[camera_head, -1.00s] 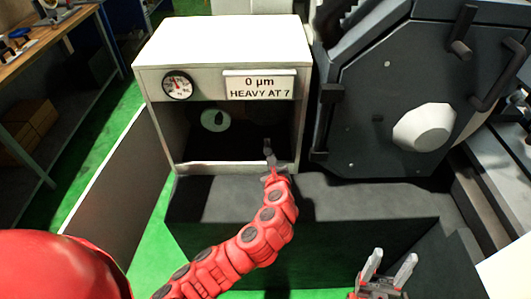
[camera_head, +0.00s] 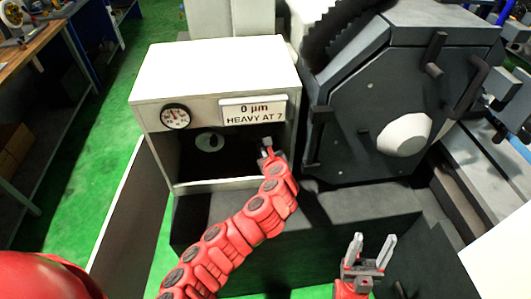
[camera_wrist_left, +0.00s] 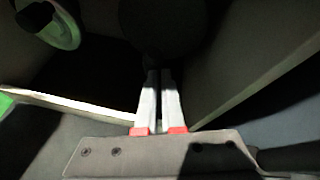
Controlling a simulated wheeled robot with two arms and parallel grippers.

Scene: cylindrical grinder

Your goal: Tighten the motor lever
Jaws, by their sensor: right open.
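The motor lever cannot be made out in the dark inside of the white cabinet (camera_head: 215,72). A pale round disc with a dark knob (camera_head: 209,142) sits inside at the left; it also shows at the upper left of the left wrist view (camera_wrist_left: 60,25). My left gripper (camera_head: 266,146) is at the right part of the cabinet opening. In the left wrist view its fingers (camera_wrist_left: 160,85) lie close together with a narrow dark gap, tips in shadow in front of a dark rounded shape (camera_wrist_left: 165,25). Whether anything is between them is unclear. My right gripper (camera_head: 370,250) is open and empty, low at the right.
A dial gauge (camera_head: 175,116) and a sign reading "0 µm HEAVY AT 7" (camera_head: 253,111) are on the cabinet front. A large dark grinder housing (camera_head: 400,100) stands close on the right. A dark ledge (camera_head: 340,210) runs below the opening.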

